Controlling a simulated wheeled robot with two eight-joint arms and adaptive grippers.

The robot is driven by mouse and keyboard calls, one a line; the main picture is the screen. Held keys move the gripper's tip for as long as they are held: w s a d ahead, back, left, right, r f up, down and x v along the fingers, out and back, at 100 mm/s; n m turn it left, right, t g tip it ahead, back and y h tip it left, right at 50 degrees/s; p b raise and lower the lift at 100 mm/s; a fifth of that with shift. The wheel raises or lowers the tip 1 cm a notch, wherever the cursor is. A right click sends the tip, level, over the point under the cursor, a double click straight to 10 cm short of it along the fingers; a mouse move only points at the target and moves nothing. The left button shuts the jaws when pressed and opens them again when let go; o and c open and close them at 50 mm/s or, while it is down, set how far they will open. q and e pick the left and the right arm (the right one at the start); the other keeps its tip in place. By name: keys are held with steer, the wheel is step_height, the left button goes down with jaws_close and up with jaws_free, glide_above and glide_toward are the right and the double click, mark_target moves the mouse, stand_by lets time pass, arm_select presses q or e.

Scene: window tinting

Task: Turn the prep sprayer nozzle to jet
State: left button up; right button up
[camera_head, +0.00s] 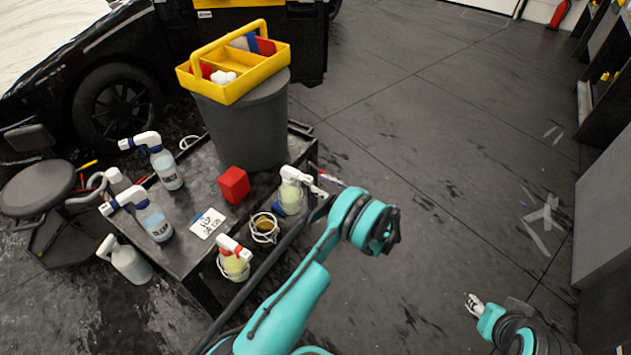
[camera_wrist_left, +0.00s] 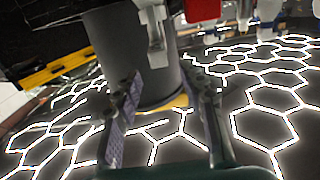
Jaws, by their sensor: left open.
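I cannot tell from the labels which bottle is the prep sprayer. A sprayer with a white head and pale yellow liquid (camera_head: 291,199) stands upright in a wire ring at the cart's right edge. My left gripper (camera_head: 319,190) is just right of its head. In the left wrist view the two fingers (camera_wrist_left: 166,100) are apart with nothing between their tips, and a pale translucent sprayer (camera_wrist_left: 156,35) is ahead of them.
A grey bucket (camera_head: 246,130) holds a yellow caddy (camera_head: 237,88). The floor at right is open.

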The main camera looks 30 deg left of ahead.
mark_target(312, 180)
arm_select(q)
steer(key=shift+w+a+b, duration=0.2)
steer(key=shift+a+b, duration=0.3)
steer(key=shift+a, duration=1.75)
jaws_close()
